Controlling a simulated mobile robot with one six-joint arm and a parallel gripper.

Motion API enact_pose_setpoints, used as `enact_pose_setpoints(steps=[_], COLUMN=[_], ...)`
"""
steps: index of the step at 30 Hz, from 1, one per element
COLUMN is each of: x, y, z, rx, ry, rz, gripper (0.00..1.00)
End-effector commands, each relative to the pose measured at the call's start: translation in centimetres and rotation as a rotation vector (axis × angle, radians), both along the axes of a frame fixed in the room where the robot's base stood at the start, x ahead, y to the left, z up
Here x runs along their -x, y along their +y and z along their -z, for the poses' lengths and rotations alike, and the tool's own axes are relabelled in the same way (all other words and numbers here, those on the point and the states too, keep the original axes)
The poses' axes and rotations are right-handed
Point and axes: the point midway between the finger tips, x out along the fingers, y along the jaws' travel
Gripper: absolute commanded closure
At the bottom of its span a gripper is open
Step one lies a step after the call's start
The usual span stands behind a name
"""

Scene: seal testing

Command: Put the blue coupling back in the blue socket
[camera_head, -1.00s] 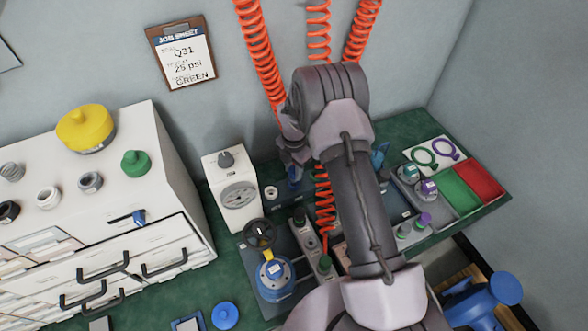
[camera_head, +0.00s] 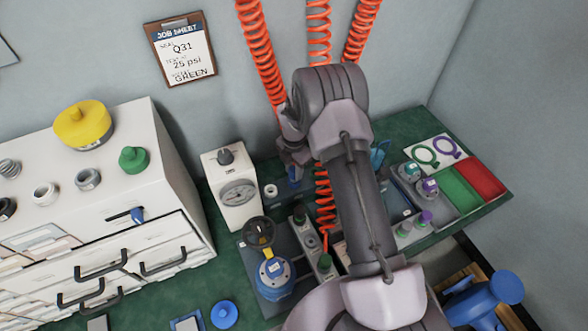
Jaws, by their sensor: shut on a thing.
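My gripper (camera_head: 291,163) is at the back of the bench, just right of the white gauge box, pointing down. It is shut on a small blue piece (camera_head: 294,175), which appears to be the blue coupling. Only a sliver of it shows below the jaws, above the dark strip at the back of the bench. My arm covers much of this area. I cannot make out the blue socket, nor tell whether the coupling touches it.
The white gauge box (camera_head: 231,186) stands close left of my gripper. Orange coiled hoses (camera_head: 262,60) hang above and behind my arm. A blue valve body (camera_head: 274,272) with a black handwheel stands in front. Green and red bins (camera_head: 482,180) lie at right.

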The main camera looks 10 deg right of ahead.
Motion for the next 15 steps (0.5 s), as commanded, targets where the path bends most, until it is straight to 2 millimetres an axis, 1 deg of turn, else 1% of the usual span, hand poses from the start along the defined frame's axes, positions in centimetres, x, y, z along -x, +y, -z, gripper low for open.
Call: enact_pose_setpoints(steps=[15], x=[-0.02], y=[0.0], z=[1.1], rx=[0.0], ry=[0.0], rz=[0.0], gripper=[1.0])
